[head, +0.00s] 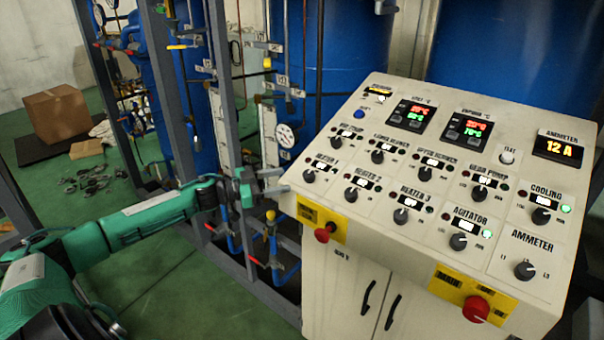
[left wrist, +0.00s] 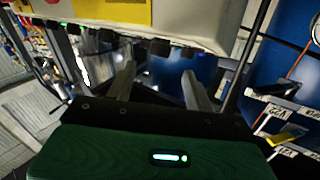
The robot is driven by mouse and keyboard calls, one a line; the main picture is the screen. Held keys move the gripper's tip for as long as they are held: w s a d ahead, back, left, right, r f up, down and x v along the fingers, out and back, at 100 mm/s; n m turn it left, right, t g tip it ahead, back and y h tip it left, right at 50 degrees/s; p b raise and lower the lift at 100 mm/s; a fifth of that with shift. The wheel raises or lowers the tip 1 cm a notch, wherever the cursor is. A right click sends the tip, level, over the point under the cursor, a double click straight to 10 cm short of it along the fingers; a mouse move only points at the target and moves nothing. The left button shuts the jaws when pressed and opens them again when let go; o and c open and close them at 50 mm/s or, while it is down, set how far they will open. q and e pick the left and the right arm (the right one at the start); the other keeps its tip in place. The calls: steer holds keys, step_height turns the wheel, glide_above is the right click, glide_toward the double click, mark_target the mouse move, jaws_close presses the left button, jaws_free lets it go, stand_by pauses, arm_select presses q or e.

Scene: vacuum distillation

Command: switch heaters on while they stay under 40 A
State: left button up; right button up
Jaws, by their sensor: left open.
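The sloped cream control panel (head: 440,185) stands at the right in the head view. Its ammeter display (head: 558,148) reads 12 A in orange. The heater 1 knob (head: 309,176), heater 2 knob (head: 351,195) and heater 3 knob (head: 401,216) run in a row down the left front. An ammeter selector knob (head: 524,270) sits at the lower right. My left gripper (head: 274,182) is open and empty, just left of the panel edge near heater 1. In the left wrist view its fingers (left wrist: 160,84) are apart, below the panel edge. My right gripper is not in view.
Red stop buttons on yellow plates (head: 325,232) (head: 478,309) project from the panel front. Blue tanks (head: 345,45) and grey frame posts stand behind. A cardboard box (head: 57,113) lies far left.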

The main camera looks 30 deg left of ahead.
mark_target(302, 185)
arm_select(q)
steer(key=p+x, duration=0.2)
steer(key=x, duration=0.4)
steer(key=shift+r+p, duration=0.15)
steer(key=shift+p, duration=0.15)
steer(key=shift+w+d, duration=0.4)
steer(key=shift+w, duration=0.1)
steer(key=shift+c, duration=0.4)
steer(key=c, duration=0.9)
